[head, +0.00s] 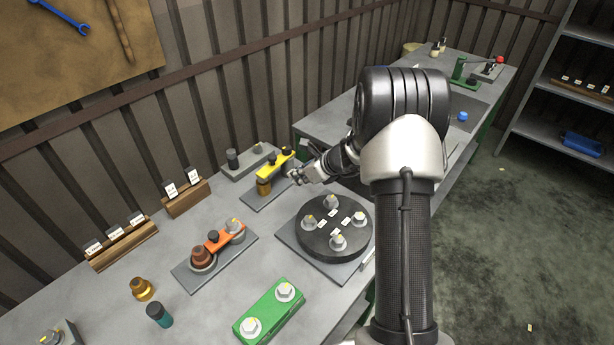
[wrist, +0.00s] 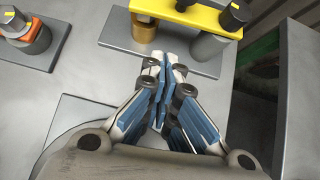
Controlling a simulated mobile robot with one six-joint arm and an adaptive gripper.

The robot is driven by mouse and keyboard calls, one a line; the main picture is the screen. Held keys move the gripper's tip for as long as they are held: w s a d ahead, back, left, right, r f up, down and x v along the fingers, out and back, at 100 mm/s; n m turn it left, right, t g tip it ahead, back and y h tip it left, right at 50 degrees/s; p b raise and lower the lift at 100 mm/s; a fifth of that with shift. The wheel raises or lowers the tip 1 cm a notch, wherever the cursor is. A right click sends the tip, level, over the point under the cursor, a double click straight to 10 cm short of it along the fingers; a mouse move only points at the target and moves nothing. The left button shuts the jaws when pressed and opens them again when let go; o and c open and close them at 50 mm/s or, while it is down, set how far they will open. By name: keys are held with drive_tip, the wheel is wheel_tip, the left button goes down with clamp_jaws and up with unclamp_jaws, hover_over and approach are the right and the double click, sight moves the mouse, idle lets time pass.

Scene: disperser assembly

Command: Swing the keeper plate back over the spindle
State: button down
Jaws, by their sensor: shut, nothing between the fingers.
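A yellow plate (head: 270,168) lies across a brass cylinder (head: 264,187) and a post on a grey base plate at the back of the bench. In the wrist view the yellow plate (wrist: 185,13) spans from above the brass cylinder (wrist: 144,30) to a grey post (wrist: 208,48), with a dark knob on top. An orange plate (head: 226,237) lies between a copper-brown part (head: 202,257) and a grey post on another base. I cannot tell which is the keeper plate. My gripper (head: 296,176) is shut and empty just in front of the yellow plate; its fingertips (wrist: 165,58) are together, apart from the plate.
A black round disc with several bolts (head: 332,228) stands right of the orange fixture. A green block (head: 270,312), a brass part (head: 142,289) and a teal-and-black cylinder (head: 159,315) stand nearer. Wooden label holders (head: 187,199) line the back.

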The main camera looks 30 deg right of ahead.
sight(276, 159)
drive_tip(key=w, duration=0.1)
drive_tip(key=w+a+f, duration=0.1)
drive_tip(key=w, duration=0.1)
drive_tip(key=w+a, duration=0.1)
drive_tip(key=shift+w+a+f, duration=0.15)
drive_tip(key=shift+w, duration=0.25)
drive_tip(key=shift+w+a, duration=0.6)
